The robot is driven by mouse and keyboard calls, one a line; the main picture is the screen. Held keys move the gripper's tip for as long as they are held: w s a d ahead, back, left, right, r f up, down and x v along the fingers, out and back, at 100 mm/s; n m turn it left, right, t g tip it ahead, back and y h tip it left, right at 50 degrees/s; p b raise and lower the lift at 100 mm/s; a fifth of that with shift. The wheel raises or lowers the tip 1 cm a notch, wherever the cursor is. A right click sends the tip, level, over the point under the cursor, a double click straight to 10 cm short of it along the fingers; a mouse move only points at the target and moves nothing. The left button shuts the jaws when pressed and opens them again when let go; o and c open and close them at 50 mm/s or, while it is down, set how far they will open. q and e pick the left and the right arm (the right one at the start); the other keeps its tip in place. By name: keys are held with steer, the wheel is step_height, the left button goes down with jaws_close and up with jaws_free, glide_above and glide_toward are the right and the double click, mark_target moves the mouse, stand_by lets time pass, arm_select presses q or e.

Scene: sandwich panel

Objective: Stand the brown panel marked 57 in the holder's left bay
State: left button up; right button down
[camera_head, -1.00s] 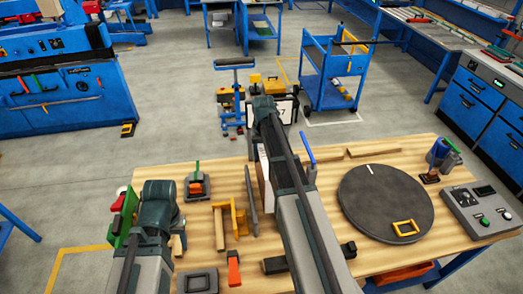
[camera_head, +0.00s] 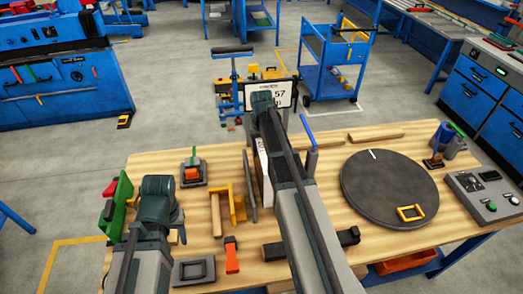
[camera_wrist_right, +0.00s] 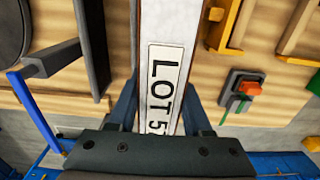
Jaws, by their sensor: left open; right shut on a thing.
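The panel (camera_head: 262,170) stands on edge over the middle of the bench, its pale edge showing left of my right arm. In the right wrist view its white edge (camera_wrist_right: 168,30) carries a label reading "LOT 5", cut off below. My right gripper (camera_wrist_right: 160,118) is shut on it; in the head view the arm hides these fingers. A thin grey upright plate (camera_head: 250,185) stands just left of the panel, and another grey upright (camera_head: 312,160) right of it; they look like holder walls, but the bays are largely hidden. My left gripper (camera_head: 160,208) is open, its fingertips unclear.
A blue rod (camera_head: 307,130), yellow bracket (camera_head: 238,205) and green object (camera_head: 120,210) stand near my arms.

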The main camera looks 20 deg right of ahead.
mark_target(261, 144)
steer(key=shift+f+b, duration=3.85)
steer(key=shift+f, duration=0.45)
steer(key=shift+s, duration=0.15)
steer(key=shift+c, duration=1.2)
jaws_free()
steer(key=shift+r, duration=0.1)
step_height(261, 144, up, 14)
steer(key=p, duration=1.4)
steer(key=shift+f, duration=0.2)
